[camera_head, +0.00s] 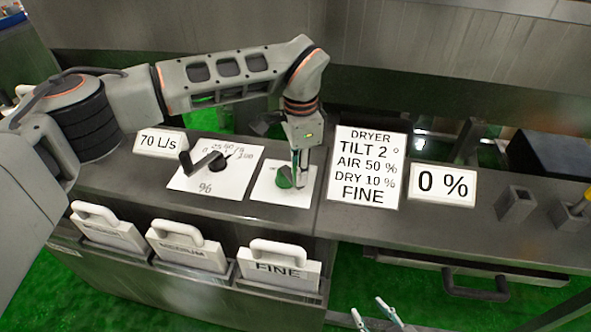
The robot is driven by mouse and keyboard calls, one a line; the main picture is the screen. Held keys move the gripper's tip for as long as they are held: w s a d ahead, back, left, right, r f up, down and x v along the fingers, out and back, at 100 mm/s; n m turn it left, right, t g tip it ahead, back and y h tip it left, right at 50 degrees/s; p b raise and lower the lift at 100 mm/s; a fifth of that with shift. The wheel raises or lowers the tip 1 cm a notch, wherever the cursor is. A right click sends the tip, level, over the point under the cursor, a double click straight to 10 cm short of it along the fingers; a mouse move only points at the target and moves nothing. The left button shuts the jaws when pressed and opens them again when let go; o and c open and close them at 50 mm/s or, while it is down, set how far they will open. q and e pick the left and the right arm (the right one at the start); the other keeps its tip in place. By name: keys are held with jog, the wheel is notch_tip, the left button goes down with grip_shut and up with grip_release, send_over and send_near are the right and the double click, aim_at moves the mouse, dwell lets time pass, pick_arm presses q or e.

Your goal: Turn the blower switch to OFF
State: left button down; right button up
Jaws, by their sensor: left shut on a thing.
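The blower switch appears to be the small knob on a green round mark (283,180), on a white plate (271,197) on the grey bench. My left gripper (299,183) points down over this plate and is shut on the switch knob. The gripper covers the knob and part of the plate, so the switch's position and its labels cannot be read. My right gripper (372,315) is only partly in view at the bottom edge. Its fingertips are apart and nothing shows between them.
Left of the switch is a percent dial (207,165) with a black crank handle, near a "70 L/s" display (160,143). To the right stand a "DRYER" sign (367,165) and a "0 %" display (442,185). Handled plates, one marked FINE (279,268), line the front.

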pick_arm(q)
jog(key=c, duration=1.9)
grip_release()
jog(key=shift+r, duration=0.1)
notch_tip(320, 180, up, 12)
jog(key=shift+f, duration=0.1)
